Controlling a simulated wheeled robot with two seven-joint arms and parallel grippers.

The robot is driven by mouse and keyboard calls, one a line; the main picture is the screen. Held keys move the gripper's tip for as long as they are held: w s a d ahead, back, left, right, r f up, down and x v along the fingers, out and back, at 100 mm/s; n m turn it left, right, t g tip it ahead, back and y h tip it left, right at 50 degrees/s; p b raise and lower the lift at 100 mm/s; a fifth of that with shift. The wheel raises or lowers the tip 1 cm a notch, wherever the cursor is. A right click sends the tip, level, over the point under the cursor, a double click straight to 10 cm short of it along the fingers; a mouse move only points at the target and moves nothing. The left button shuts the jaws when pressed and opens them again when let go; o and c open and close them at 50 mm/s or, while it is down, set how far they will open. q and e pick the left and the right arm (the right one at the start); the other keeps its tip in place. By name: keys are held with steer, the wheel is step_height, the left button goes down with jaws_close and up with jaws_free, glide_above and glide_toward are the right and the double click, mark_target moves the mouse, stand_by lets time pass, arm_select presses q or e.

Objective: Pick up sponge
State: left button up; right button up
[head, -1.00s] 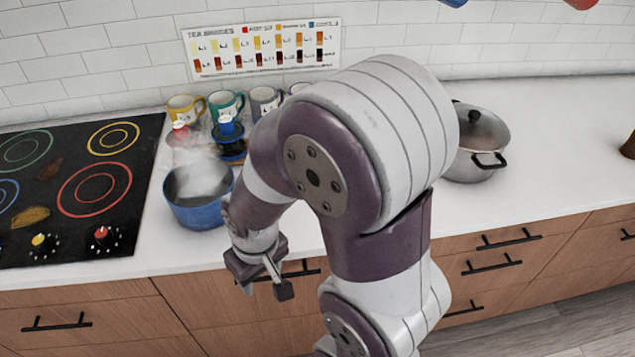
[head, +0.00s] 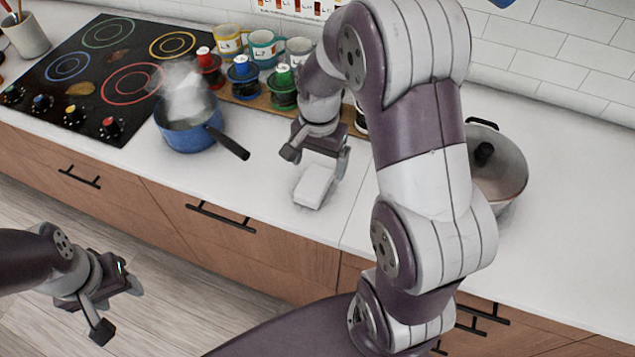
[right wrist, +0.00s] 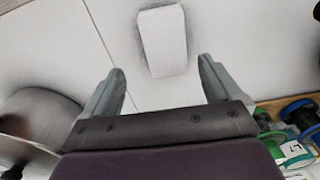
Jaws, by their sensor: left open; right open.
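A white block, which looks like the sponge (head: 314,186), lies on the white counter near its front edge. It also shows in the right wrist view (right wrist: 162,40), beyond and between my fingertips. My right gripper (head: 318,157) is open and empty, just behind the sponge and apart from it. In the right wrist view, the open right gripper (right wrist: 162,84) points toward the sponge's near end. My left gripper (head: 118,305) is open and empty at the lower left, over the floor and away from the counter.
A steaming blue pot (head: 188,122) with its handle toward the sponge stands on the left, beside the black stove (head: 90,85). Colored-lid jars (head: 283,88) and mugs (head: 264,48) stand behind. A lidded pot (head: 497,168) is at the right. Counter left of the sponge is clear.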

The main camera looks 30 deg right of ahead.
mark_target(314, 180)
steer(key=f, duration=0.3)
steer(key=a+f, duration=0.1)
steer(key=f, duration=0.2)
steer(key=shift+w+a+f+p, duration=0.15)
steer(key=shift+f+p, duration=0.05)
steer(key=shift+p, duration=0.15)
steer(key=shift+d+f, duration=0.2)
steer(key=shift+d, duration=0.05)
steer(key=shift+a, duration=0.2)
steer(key=c, duration=1)
steer(key=shift+r, duration=0.15)
steer(key=shift+r, duration=0.3)
steer(key=r, duration=0.2)
steer(key=s+r, duration=0.1)
steer(key=shift+a+r+b, duration=0.15)
steer(key=shift+r+b, duration=0.2)
steer(key=shift+r, duration=0.05)
steer(key=s+a+r, duration=0.1)
steer(key=s+r, duration=0.1)
steer(key=s, duration=0.1)
steer(key=s+a+r, duration=0.1)
steer(key=s+r, duration=0.1)
steer(key=s, duration=0.1)
steer(key=s+a+r, duration=0.2)
steer(key=s, duration=0.1)
steer(key=shift+s+r, duration=0.2)
steer(key=shift+s, duration=0.2)
